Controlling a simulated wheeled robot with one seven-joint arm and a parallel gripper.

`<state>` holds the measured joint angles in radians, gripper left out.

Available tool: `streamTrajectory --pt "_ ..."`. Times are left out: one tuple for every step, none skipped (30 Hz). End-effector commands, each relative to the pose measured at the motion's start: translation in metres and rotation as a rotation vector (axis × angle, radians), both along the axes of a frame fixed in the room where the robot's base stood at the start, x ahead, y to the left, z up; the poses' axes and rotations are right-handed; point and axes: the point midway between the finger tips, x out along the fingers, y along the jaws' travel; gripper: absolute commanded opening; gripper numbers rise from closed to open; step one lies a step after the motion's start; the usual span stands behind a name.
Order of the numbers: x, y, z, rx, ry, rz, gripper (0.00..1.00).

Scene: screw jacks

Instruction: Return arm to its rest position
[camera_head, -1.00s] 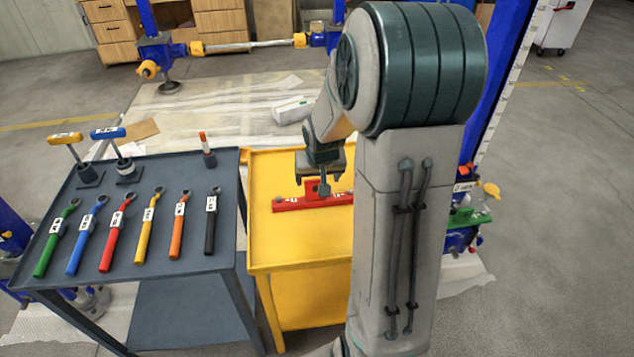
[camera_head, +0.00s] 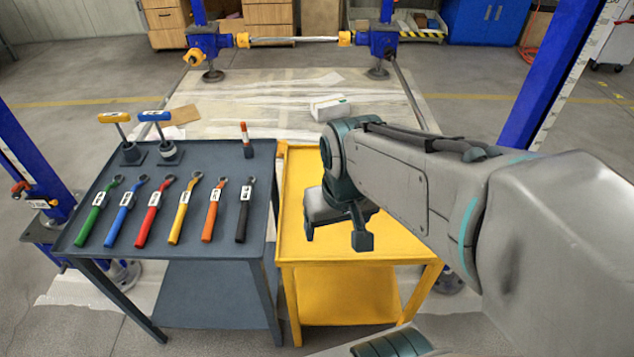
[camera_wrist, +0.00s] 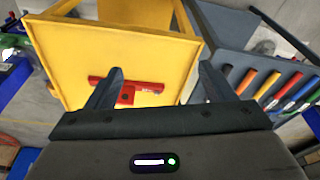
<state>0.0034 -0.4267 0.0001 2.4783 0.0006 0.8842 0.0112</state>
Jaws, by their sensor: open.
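My arm (camera_head: 400,185) reaches from the right over the yellow cart (camera_head: 300,215) in the head view. My gripper (camera_head: 336,236) hangs at its end above the cart; it also shows in the wrist view (camera_wrist: 160,78), with its two fingers wide apart and nothing between them. A red tool (camera_wrist: 145,87) lies on the yellow cart top in the wrist view, apart from the fingers. In the head view this tool is hidden behind my arm and gripper.
A grey cart (camera_head: 262,215) stands left of the yellow one, with several coloured wrenches, a yellow-handled tool (camera_head: 115,118), a blue-handled tool (camera_head: 155,117) and a red-tipped item (camera_head: 246,135). Blue posts (camera_head: 570,70) stand at both sides. A white box (camera_head: 330,108) lies behind.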

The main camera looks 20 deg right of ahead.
Motion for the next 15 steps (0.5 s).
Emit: streamTrajectory --pt "-0.0065 0.0028 0.0011 0.004 0.004 0.011 0.76" --pt "-0.0090 0.0037 0.0014 0.006 0.006 0.015 0.76" --pt "-0.0115 0.0045 0.0015 0.008 0.009 0.018 0.76" --pt "-0.0127 0.0047 0.0014 0.008 0.011 0.019 0.76" --pt "-0.0134 0.0049 0.0013 0.009 0.012 0.019 0.76" --pt "-0.0137 0.0049 0.0012 0.009 0.013 0.019 0.76" --pt "-0.0137 0.0048 0.0012 0.009 0.013 0.019 0.76" --pt "-0.0135 0.0048 0.0012 0.009 0.013 0.019 0.76" --pt "-0.0133 0.0047 0.0012 0.009 0.013 0.019 0.76" --pt "-0.0132 0.0047 0.0012 0.009 0.013 0.019 0.76" --pt "-0.0132 0.0047 0.0012 0.009 0.013 0.019 0.76" --pt "-0.0130 0.0047 0.0013 0.009 0.012 0.019 0.76" --pt "-0.0130 0.0047 0.0013 0.009 0.012 0.019 0.76" --pt "-0.0129 0.0047 0.0013 0.008 0.012 0.019 0.76" --pt "-0.0128 0.0046 0.0024 0.009 0.012 0.018 0.76"
